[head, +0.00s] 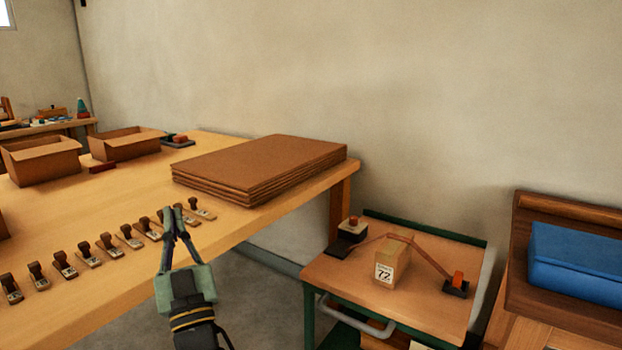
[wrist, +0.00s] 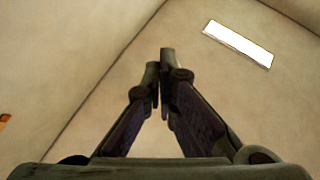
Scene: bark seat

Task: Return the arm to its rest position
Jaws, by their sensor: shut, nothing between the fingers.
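My gripper (head: 173,212) is in the lower middle of the head view, green-grey with dark fingers. Its fingertips are together and nothing shows between them. It points up and away, and in the picture it overlaps the front edge of the wooden table near the row of stamps. In the wrist view the closed fingers (wrist: 160,72) stand against bare walls and a bright window or lamp panel (wrist: 240,45). My arm's lower part runs off the bottom of the head view.
The long table (head: 110,215) holds several stamps (head: 108,244), a stack of brown boards (head: 260,165) and open cardboard boxes (head: 42,158). Right of it, a green-framed cart (head: 345,285) carries a small box labelled 72 (head: 392,264). A blue case (head: 575,262) lies on a wooden unit at far right.

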